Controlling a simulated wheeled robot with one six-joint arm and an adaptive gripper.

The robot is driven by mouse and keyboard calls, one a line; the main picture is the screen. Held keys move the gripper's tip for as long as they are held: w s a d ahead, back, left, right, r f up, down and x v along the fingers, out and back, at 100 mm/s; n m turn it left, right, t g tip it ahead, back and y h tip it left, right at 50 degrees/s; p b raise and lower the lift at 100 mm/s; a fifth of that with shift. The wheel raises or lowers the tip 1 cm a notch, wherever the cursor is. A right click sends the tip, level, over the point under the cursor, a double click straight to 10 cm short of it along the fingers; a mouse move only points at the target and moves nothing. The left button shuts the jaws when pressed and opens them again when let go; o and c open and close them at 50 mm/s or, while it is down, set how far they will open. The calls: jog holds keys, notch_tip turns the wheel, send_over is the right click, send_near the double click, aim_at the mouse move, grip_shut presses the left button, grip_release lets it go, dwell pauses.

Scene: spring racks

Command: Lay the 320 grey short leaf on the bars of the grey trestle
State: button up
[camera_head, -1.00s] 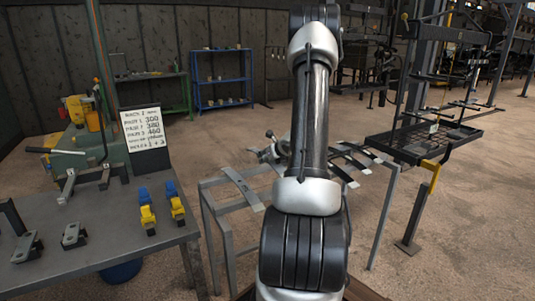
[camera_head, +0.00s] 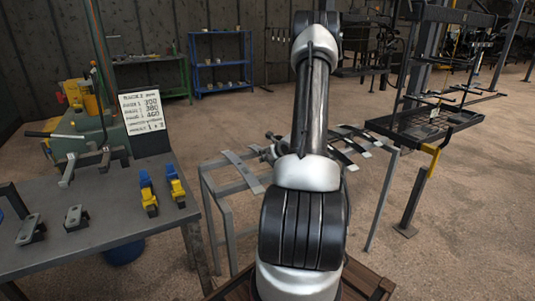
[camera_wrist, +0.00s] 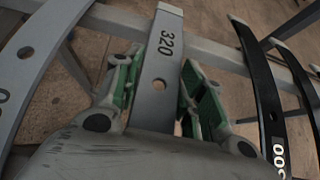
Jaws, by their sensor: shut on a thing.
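The grey leaf marked 320 (camera_wrist: 165,65) is between my gripper's (camera_wrist: 160,88) green-padded fingers, which are shut on it. Its far end crosses above a bar of the grey trestle (camera_wrist: 215,53); I cannot tell whether it touches. In the head view, the trestle (camera_head: 205,195) stands ahead of my arm, which hides part of it and the held leaf. Another grey leaf (camera_wrist: 28,55) lies across the bar to the left in the wrist view; it also shows in the head view (camera_head: 241,170). Dark leaves (camera_wrist: 262,90) lie to the right.
A grey workbench (camera_head: 105,238) stands at left with blue and yellow clamps (camera_head: 174,188), a green machine (camera_head: 90,130) and a number board (camera_head: 143,112). A black wire rack (camera_head: 440,128) stands at right. Beside the held leaf, the bar has narrow bare stretches.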

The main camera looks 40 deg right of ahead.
jog(key=o, duration=1.4)
jog(key=shift+s, duration=0.1)
jog(key=v, duration=1.2)
